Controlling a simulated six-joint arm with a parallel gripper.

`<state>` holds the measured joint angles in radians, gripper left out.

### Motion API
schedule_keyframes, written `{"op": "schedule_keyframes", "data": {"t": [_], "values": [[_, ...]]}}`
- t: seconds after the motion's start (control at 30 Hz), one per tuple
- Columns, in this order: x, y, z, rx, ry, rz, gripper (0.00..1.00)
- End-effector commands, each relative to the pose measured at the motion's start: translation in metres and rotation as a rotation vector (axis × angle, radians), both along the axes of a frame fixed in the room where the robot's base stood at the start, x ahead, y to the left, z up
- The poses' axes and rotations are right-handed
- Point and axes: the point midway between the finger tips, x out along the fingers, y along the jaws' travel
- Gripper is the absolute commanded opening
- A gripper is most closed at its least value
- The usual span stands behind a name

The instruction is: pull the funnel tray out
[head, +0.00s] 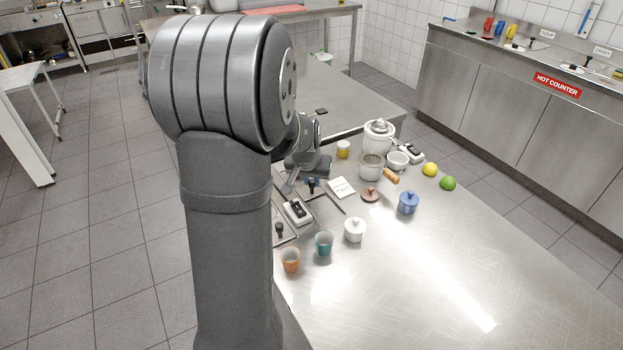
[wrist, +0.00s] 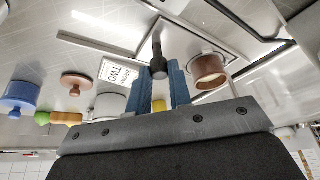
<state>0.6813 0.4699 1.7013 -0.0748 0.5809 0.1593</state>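A black knob (wrist: 158,65) on a stem stands between the two blue fingers of my gripper (wrist: 159,75). The fingers lie close on either side of it; whether they touch it cannot be told. In the head view my gripper (head: 312,187) is low at the table's left side, at a dark knob. Around the knob lies flat metal with a framed edge (wrist: 100,47), seemingly the funnel tray. A copper-coloured round cup (wrist: 209,70), perhaps a funnel, stands right of the fingers in the wrist view. My arm hides much of this area in the head view.
A "TWO" card (head: 342,188), brown lid (head: 370,195), blue pot (head: 408,203) and white pot (head: 355,230) stand right of my gripper. A switch box (head: 297,212), another black knob (head: 280,230), teal cup (head: 324,243) and orange cup (head: 290,260) are nearer. The right foreground is clear.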

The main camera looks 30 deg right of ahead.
Motion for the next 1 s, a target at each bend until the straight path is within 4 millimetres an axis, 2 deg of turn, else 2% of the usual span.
{"op": "schedule_keyframes", "data": {"t": [0.17, 0.27, 0.37, 0.5, 0.7, 1.0], "values": [[0.000, 0.000, 0.000, -0.001, -0.001, 0.000, 0.00], [-0.007, -0.001, 0.001, 0.000, 0.000, -0.001, 0.00], [-0.026, -0.001, 0.001, 0.000, 0.000, -0.003, 0.00], [-0.063, -0.002, 0.001, 0.000, -0.002, -0.006, 0.00], [-0.095, -0.001, 0.001, -0.001, -0.002, -0.002, 0.00], [-0.101, 0.000, 0.000, 0.000, 0.002, 0.001, 0.00]]}}
